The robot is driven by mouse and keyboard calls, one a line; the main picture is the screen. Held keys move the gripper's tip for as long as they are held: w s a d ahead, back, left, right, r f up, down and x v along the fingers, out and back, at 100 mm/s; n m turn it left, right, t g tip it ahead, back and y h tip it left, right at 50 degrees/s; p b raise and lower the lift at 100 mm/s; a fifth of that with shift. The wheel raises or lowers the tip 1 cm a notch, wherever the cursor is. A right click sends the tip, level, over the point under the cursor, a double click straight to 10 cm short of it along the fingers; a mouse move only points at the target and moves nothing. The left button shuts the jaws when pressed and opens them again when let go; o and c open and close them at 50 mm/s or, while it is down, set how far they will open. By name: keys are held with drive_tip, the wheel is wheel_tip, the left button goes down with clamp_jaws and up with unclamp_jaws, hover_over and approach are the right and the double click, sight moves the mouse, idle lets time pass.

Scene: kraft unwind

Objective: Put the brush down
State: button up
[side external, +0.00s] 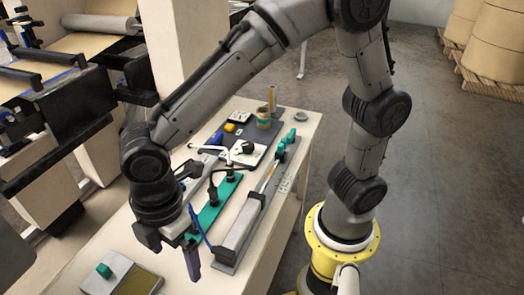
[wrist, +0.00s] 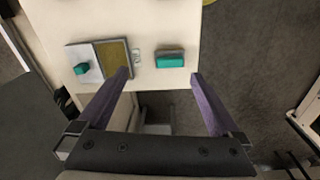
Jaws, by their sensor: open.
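A teal block (wrist: 170,59), which may be the brush, rests on the pale table near its edge in the wrist view. I cannot make out bristles, and I cannot find this block in the side view. My gripper (wrist: 160,77) is open, its two purple fingers wide apart with nothing between them. The block shows just beyond the fingertips, apart from both. In the side view my gripper (side external: 192,260) points down near the front of the table; its far finger is mostly hidden.
A white plate (side external: 122,266) with a teal knob (side external: 103,270) and an olive pad (side external: 138,283) lies at the near end of the table (side external: 250,270). A long grey fixture (side external: 238,228) and a teal strip (side external: 207,216) lie behind my gripper. A roller machine (side external: 70,100) stands left.

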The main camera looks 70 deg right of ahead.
drive_tip(key=d+r+m+t, duration=0.2)
drive_tip(key=d+r+m, duration=0.35)
drive_tip(key=d, duration=0.45)
drive_tip(key=s+d+r+m+t, duration=0.1)
drive_tip(key=s+d+r+m, duration=0.1)
drive_tip(key=s+d+m, duration=0.2)
drive_tip(key=s+d+r+m+t, duration=0.2)
drive_tip(key=s+d+m, duration=0.3)
drive_tip(key=d, duration=0.6)
drive_tip(key=shift+s+d+m, duration=0.2)
drive_tip(key=shift+d+m, duration=0.1)
drive_tip(key=shift+m, duration=0.45)
